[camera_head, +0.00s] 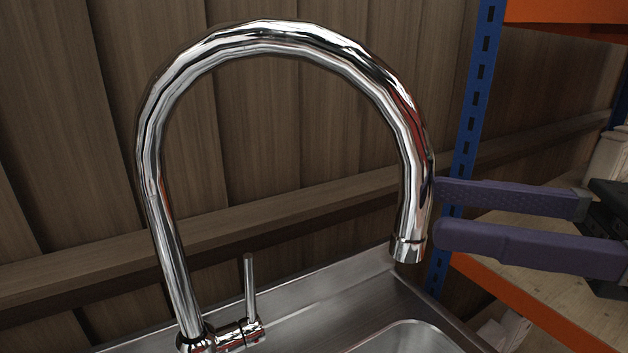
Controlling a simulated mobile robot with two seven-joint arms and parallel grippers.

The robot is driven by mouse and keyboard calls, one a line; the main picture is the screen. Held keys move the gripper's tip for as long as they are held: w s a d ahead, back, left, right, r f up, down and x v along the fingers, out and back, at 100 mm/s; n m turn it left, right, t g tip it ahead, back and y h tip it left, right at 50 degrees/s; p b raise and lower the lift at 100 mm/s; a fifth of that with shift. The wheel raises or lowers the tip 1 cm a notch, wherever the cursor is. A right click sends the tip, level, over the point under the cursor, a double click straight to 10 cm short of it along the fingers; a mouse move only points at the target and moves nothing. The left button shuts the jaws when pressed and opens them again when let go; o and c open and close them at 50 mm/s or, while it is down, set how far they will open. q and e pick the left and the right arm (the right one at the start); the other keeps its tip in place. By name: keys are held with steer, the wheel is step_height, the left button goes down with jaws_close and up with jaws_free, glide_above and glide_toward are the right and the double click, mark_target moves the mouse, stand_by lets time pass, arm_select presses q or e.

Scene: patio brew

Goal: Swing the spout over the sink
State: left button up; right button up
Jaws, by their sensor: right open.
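The chrome spout (280,38) rises from its base at the lower left and arches to the right. Its outlet end (408,248) points down, over the metal surround near the sink's back right corner in this view. The sink (410,338) shows only in part at the bottom edge. My right gripper (437,211) comes in from the right with its two purple fingers apart. The fingertips are right beside the spout's down-turned end; I cannot tell whether they touch it. My left gripper is not in view.
A short tap lever (250,287) stands upright beside the spout's base. A wooden plank wall (290,130) is behind. A shelf rack with a blue post (478,90) and an orange beam (530,305) stands at the right, behind my fingers.

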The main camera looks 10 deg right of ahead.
mark_target(399, 198)
arm_select(q)
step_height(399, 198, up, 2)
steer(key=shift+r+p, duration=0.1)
steer(key=shift+p, duration=0.75)
arm_select(e)
steer(key=x, duration=0.6)
steer(key=shift+r, duration=0.2)
steer(key=shift+w+a+f, duration=0.15)
steer(key=shift+w+a, duration=0.15)
steer(key=shift+a, duration=0.2)
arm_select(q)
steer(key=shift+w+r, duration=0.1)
arm_select(e)
jaws_close()
